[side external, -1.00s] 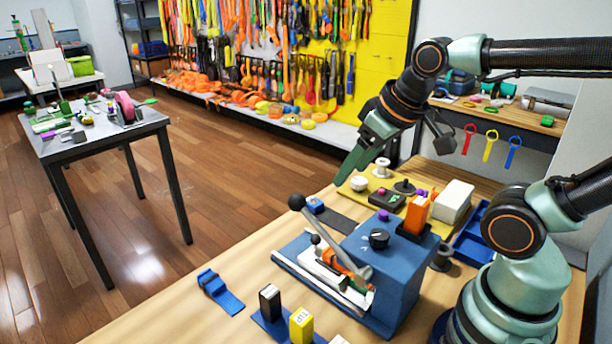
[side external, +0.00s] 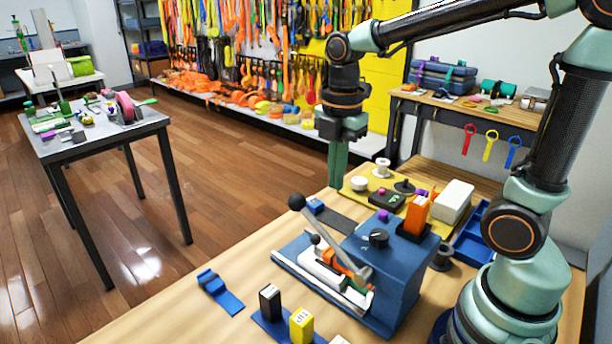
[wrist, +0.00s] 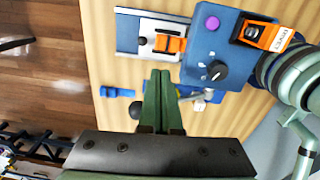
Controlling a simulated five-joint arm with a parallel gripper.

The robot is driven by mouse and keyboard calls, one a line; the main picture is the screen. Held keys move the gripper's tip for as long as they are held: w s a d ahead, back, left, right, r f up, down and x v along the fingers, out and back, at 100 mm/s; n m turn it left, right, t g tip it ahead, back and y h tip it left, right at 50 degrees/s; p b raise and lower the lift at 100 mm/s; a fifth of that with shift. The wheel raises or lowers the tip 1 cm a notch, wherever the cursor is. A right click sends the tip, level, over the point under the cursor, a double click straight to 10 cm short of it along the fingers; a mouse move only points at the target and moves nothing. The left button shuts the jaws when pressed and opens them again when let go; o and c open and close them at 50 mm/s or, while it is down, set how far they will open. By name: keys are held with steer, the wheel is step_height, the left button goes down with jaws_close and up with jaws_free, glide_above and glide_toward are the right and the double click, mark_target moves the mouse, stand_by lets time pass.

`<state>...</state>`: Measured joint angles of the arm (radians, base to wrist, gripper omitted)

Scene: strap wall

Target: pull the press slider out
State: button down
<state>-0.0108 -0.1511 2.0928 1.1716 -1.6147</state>
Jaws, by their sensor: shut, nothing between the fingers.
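The blue press (side external: 385,275) stands on the wooden table. Its white slider (side external: 322,272), with a small black knob (side external: 315,239) and an orange piece on it, lies in the track on the press's left side. In the wrist view the slider (wrist: 153,27) is above my fingertips. The press lever (side external: 322,228) with its black ball (side external: 296,202) leans up to the left over the slider. My gripper (side external: 337,184) points down, shut and empty, above and behind the press, apart from the slider. It also shows in the wrist view (wrist: 158,73).
An orange block (side external: 416,214) and a black dial (side external: 379,238) sit on the press. A yellow mat (side external: 357,190) with spools is behind it. A blue tray (side external: 470,238) is at right. A blue piece (side external: 220,292) and upright black and yellow blocks stand in front.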

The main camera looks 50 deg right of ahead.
steer(key=w+f+n+g, duration=0.1)
steer(key=f+n+g, duration=0.1)
steer(key=n, duration=0.3)
steer(key=n+g, duration=0.2)
steer(key=n, duration=0.8)
glide_toward(325, 252)
steer(key=s+f, duration=0.2)
steer(key=f, duration=0.1)
steer(key=s+f, duration=0.2)
steer(key=s, duration=0.1)
steer(key=shift+f, duration=0.35)
steer(key=shift+w+d+f, duration=0.1)
steer(key=shift+w+f, duration=0.05)
steer(key=shift+w, duration=0.4)
steer(key=shift+w+d+f, duration=0.15)
steer(key=shift+w, duration=0.4)
steer(key=shift+w+d+f, duration=0.1)
steer(key=shift+w+d, duration=0.05)
steer(key=shift+w, duration=0.7)
steer(key=shift+w, duration=5.95)
